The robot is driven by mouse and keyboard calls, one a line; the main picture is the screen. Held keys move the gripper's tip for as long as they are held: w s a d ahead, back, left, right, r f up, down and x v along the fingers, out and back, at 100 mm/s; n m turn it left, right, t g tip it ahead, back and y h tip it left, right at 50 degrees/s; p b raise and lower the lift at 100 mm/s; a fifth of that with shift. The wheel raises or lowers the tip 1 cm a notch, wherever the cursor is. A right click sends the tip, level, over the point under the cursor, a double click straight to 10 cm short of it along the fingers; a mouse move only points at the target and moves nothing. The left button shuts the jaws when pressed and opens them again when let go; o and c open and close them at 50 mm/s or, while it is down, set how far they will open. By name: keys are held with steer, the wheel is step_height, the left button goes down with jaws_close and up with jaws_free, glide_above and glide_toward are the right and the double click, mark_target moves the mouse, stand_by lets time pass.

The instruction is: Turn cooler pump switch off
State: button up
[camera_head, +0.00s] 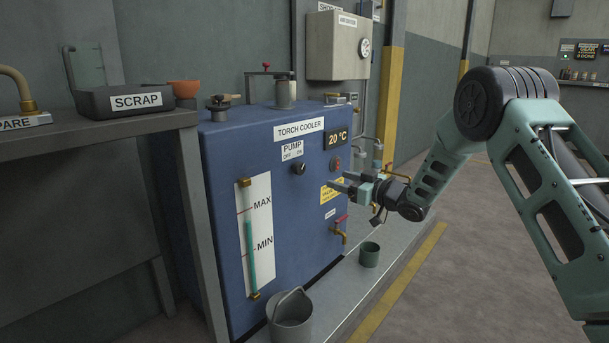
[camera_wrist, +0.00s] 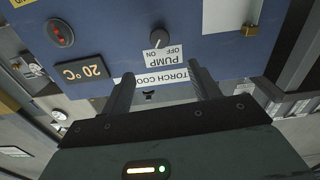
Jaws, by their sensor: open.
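The blue torch cooler (camera_head: 230,200) has a small black pump knob (camera_head: 298,168) on its front, under a white PUMP label (camera_head: 292,150) marked OFF on the left and ON on the right. In the wrist view the picture is upside down, and the knob (camera_wrist: 158,38) sits beyond the fingertips, roughly centred between them. I cannot tell surely which word its pointer faces. My gripper (camera_head: 337,184) is open and empty, to the right of the knob and a little lower in the head view. It also shows in the wrist view (camera_wrist: 160,76), its fingers apart from the knob.
A 20 °C display (camera_head: 337,138) and a red rocker switch (camera_head: 337,164) are right of the knob. A brass tap (camera_head: 339,231) with a red handle sticks out below my gripper. A grey bucket (camera_head: 290,318) and a green cup (camera_head: 370,254) stand at the cooler's foot.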

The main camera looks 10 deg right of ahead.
mark_target(302, 168)
steer(key=b+x, duration=0.4)
steer(key=x, duration=0.9)
steer(key=shift+f, duration=0.15)
steer(key=shift+w+a, duration=0.45)
steer(key=shift+w, duration=0.15)
steer(key=c, duration=1)
